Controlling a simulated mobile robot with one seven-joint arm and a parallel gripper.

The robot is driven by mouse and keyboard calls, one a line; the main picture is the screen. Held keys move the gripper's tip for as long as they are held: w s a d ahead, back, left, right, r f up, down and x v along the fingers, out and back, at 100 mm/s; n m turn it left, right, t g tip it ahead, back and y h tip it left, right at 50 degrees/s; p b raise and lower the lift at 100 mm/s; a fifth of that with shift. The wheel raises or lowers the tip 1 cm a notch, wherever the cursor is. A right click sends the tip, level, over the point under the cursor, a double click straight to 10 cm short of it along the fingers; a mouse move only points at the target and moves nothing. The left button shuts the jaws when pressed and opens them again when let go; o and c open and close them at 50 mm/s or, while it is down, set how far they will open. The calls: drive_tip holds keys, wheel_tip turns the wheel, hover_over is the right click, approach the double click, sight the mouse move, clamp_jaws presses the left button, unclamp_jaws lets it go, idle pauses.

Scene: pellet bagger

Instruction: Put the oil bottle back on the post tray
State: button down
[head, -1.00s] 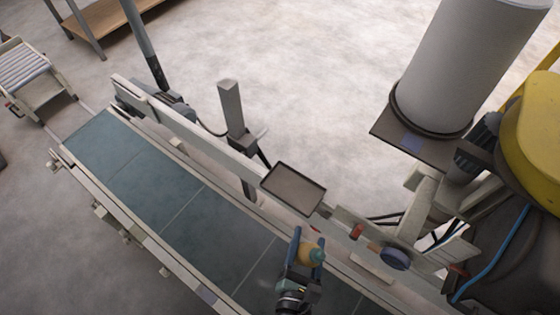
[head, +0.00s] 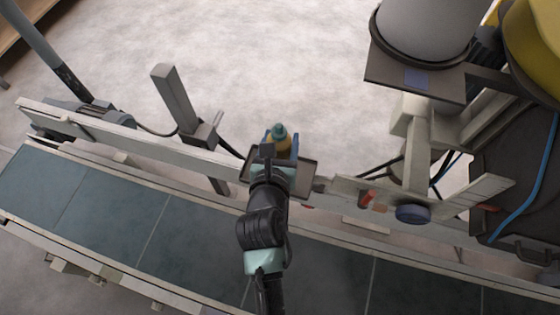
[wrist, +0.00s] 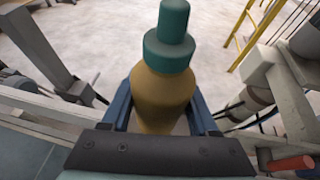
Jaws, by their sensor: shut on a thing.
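The oil bottle (head: 280,133) has an amber body and a teal cap and nozzle. It stands upright between the blue fingers of my gripper (head: 281,146). In the wrist view the bottle (wrist: 163,95) fills the middle, with a finger on each side of it. My gripper is shut on it. The post tray (head: 307,178) is a small dark rimmed plate beside the conveyor. The bottle and gripper are over the tray's far part in the head view. My arm hides the middle of the tray. I cannot tell whether the bottle's base touches the tray.
The conveyor belt (head: 110,222) runs below my arm. A grey post (head: 175,98) stands left of the tray. To the right are a red handle (head: 366,198), a blue round knob (head: 412,213) and a plate under a grey cylinder (head: 430,28). Open floor lies beyond.

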drive_tip(key=shift+f+b, duration=0.8)
drive_tip(key=shift+f, duration=2.35)
drive_tip(key=shift+f, duration=0.1)
drive_tip(key=shift+c, duration=0.8)
unclamp_jaws()
drive_tip(key=shift+r, duration=0.2)
drive_tip(key=v, duration=1.2)
drive_tip(key=shift+f, duration=0.15)
